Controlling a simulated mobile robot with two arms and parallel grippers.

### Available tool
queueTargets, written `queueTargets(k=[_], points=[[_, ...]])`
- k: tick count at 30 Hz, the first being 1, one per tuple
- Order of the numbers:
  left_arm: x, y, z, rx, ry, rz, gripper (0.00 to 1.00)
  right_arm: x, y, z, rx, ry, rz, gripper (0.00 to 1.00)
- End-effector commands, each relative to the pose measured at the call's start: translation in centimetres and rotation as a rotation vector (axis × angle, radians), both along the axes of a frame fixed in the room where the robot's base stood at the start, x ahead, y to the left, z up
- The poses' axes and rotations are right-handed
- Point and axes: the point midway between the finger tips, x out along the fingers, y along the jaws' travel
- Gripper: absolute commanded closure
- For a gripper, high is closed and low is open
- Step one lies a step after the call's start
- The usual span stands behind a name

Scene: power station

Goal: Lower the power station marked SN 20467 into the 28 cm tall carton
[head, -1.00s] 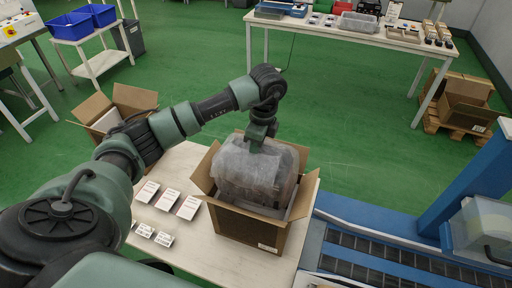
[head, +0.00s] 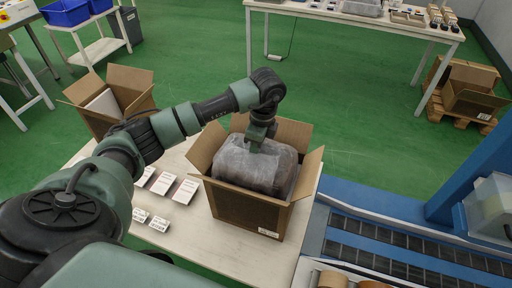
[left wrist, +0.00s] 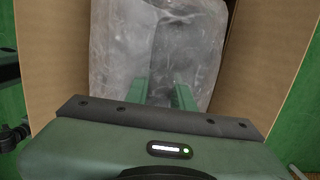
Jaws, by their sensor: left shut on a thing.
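The power station (head: 238,165) is wrapped in cloudy translucent plastic, and its serial mark cannot be read. It sits mostly inside an open brown carton (head: 240,210) on the table, its top around rim height. How far it is from the carton's bottom is hidden. My left gripper (head: 257,145) points down from above and is shut on the top of the wrapped power station. In the left wrist view the wrapped power station (left wrist: 155,40) shows between the carton walls (left wrist: 262,70), with my left fingers (left wrist: 160,92) against it. My right gripper is not in view.
Several white cards (head: 163,183) and small labelled boxes (head: 158,223) lie left of the carton on the pale table (head: 185,245). Another open carton (head: 128,88) stands behind to the left. A blue-framed roller conveyor (head: 400,250) runs along the right.

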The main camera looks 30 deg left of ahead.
Motion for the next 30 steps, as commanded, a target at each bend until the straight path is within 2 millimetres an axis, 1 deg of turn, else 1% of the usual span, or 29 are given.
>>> queueTargets(k=[1, 27, 30], points=[[0.2, 0.0, -0.5, -0.001, -0.009, 0.001, 1.0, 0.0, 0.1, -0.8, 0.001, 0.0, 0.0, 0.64], [0.2, 0.0, -9.4, -0.001, -0.01, 0.0, 1.0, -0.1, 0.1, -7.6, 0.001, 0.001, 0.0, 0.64], [0.2, 0.0, -10.3, -0.002, -0.01, 0.0, 1.0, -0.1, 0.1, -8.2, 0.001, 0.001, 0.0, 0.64]])
